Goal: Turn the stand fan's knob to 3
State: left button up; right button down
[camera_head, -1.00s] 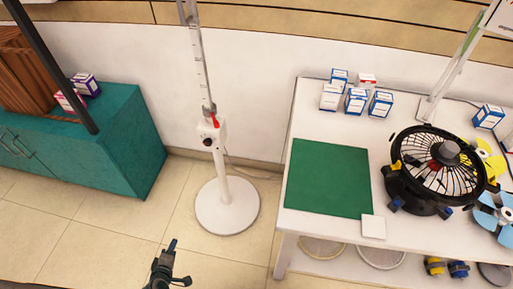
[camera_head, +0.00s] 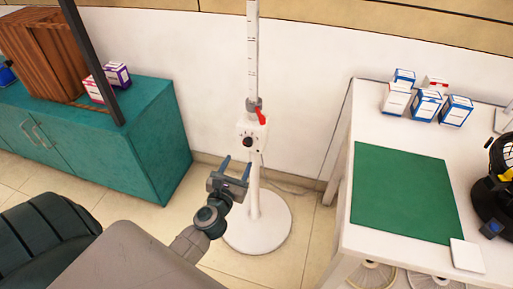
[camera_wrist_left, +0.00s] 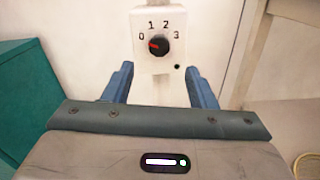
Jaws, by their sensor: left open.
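The stand fan's white pole and control box (camera_head: 252,134) stand upright on a round white base (camera_head: 258,222). A black knob (camera_head: 248,142) is on the front of the box, below a red lever (camera_head: 261,117). In the left wrist view the knob (camera_wrist_left: 158,45) has a red pointer toward the left, near 0 on a dial marked 0, 1, 2, 3. My left gripper (camera_head: 237,168) is open and empty, just below and in front of the box. Its blue fingers (camera_wrist_left: 160,85) show on both sides below the knob, apart from it. My right gripper is not in view.
A teal cabinet (camera_head: 150,130) stands at left with boxes on top. A white table (camera_head: 385,135) at right bears a green mat (camera_head: 405,192), small boxes (camera_head: 427,105) and a black fan part (camera_head: 497,190). Floor around the base is open.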

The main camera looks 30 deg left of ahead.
aim_at(247, 144)
pick_arm(q)
jog(key=x, duration=0.8)
jog(key=shift+w, duration=0.15)
jog(key=c, duration=1)
